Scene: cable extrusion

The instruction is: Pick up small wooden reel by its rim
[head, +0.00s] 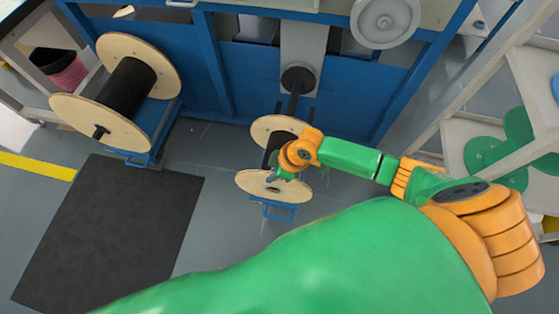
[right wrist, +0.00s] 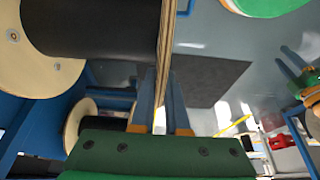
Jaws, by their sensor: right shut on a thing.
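The small wooden reel (head: 262,186) has two pale round flanges and a dark core. It sits on a low blue stand (head: 278,211) in front of the blue machine. My right gripper (head: 277,174) is at the reel's near flange. In the right wrist view, the flange's rim (right wrist: 166,50) shows edge-on and runs down between the two fingers of my right gripper (right wrist: 164,108), which are shut on it. The reel's dark core shows to the left there. Part of the reel is hidden behind the gripper in the head view.
A larger wooden reel (head: 150,62) with dark cable stands at the left. The blue machine (head: 215,75) closes off the back. A grey rack with green discs (head: 490,152) stands at the right. A dark mat (head: 110,235) lies on open floor at the lower left.

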